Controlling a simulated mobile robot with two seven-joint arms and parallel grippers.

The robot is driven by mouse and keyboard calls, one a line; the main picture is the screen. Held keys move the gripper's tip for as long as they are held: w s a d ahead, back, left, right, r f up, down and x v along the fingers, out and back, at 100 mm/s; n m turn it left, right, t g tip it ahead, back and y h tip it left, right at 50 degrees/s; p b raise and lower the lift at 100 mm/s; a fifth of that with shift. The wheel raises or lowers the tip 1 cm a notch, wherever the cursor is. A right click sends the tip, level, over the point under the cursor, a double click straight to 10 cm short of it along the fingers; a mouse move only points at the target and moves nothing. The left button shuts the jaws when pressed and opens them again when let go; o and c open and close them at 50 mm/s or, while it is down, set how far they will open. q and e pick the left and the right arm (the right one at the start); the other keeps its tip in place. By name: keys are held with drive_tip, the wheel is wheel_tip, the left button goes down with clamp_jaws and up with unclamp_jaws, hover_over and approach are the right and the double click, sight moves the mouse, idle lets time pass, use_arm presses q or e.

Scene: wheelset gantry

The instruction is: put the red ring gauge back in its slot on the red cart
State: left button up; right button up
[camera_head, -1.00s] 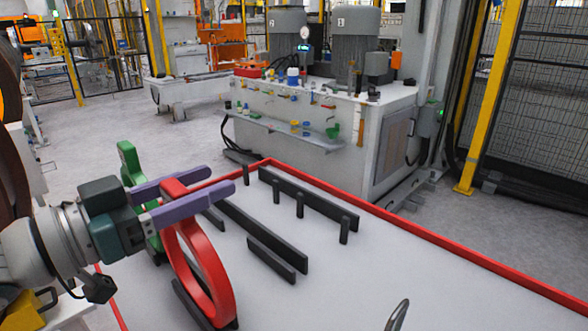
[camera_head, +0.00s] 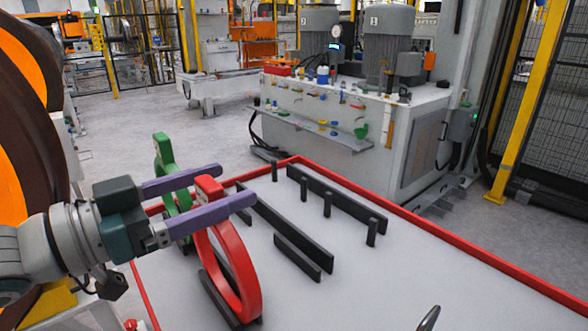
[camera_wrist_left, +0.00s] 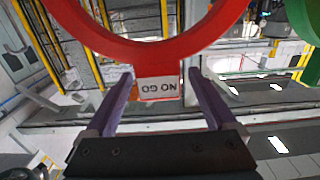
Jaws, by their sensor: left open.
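The red ring gauge (camera_head: 240,262) stands upright on the white-topped, red-rimmed cart (camera_head: 365,290), its lower edge at a black slot rail (camera_head: 218,298). Whether it is fully seated is hard to tell. My left gripper (camera_head: 236,184) is open, its purple fingers on either side of the ring's top tab. In the left wrist view the tab marked NO GO (camera_wrist_left: 158,88) sits between the fingers (camera_wrist_left: 160,98) with a gap on each side. My right gripper is not in view.
A green gauge (camera_head: 163,150) stands just behind the red ring, close to the far finger. Black rails (camera_head: 297,257) and short posts (camera_head: 371,232) stand on the cart to the right. The cart's front right is mostly clear. A grey machine (camera_head: 350,130) stands behind.

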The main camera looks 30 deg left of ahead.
use_arm(q)
drive_tip(key=v, duration=0.7)
drive_tip(key=shift+s+a, duration=0.1)
drive_tip(key=shift+s, duration=0.15)
drive_tip(key=shift+p, duration=0.3)
drive_tip(key=shift+w+d+f+n+y+p, duration=0.2)
drive_tip(key=shift+d+n+y+p, duration=0.1)
drive_tip(key=shift+y, duration=0.2)
drive_tip(key=s+d+n+g+y+p, duration=0.2)
drive_tip(key=s+d+g+y+p, duration=0.55)
drive_tip(key=s+g, duration=0.5)
wheel_tip(320, 180, up, 38)
drive_tip(key=d+h+p, duration=0.2)
drive_tip(key=p, duration=3.6)
drive_tip(key=shift+w+f+g, duration=0.1)
drive_tip(key=shift+w+g, duration=0.05)
drive_tip(key=shift+g, duration=0.1)
